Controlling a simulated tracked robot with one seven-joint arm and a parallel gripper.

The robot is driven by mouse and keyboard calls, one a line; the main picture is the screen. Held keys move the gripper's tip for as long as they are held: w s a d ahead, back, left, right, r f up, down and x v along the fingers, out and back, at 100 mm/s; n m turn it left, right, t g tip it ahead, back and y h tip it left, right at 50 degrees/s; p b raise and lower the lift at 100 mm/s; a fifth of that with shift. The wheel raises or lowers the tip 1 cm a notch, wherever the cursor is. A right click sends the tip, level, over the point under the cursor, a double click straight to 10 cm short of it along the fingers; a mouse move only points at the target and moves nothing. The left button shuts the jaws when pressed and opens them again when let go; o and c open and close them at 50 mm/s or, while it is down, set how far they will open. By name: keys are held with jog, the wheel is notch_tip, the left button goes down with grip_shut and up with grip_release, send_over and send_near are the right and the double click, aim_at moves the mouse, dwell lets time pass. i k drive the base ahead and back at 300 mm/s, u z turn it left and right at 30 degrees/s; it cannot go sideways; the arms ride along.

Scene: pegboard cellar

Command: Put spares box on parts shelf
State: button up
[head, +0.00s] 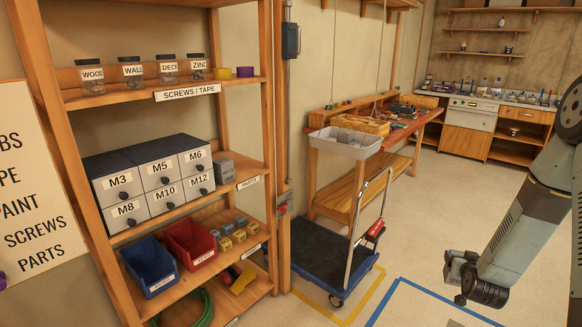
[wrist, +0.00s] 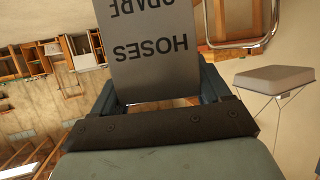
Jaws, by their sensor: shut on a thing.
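The spares box (wrist: 152,45) is grey with dark lettering, "HOSES" and part of "SPARE", upside down in the wrist view. My gripper (wrist: 158,88) is shut on it, one finger on each side. In the head view my gripper (head: 470,280) hangs low at the right, over the floor, with a small grey part of the box (head: 458,261) showing. The parts shelf (head: 247,168) is the wooden middle shelf of the left rack, with a "PARTS" label on its right front edge. My gripper is well apart from it, to the right.
Labelled drawers (head: 160,180) fill most of the parts shelf, with a grey block (head: 224,170) beside them. Blue (head: 148,265) and red (head: 189,243) bins stand on the shelf below. A flat trolley (head: 325,262) stands right of the rack. Open floor lies around my gripper.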

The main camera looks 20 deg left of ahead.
aim_at(244, 170)
jog(key=z, duration=2.25)
jog(key=i, duration=0.15)
jog(key=u, duration=3.25)
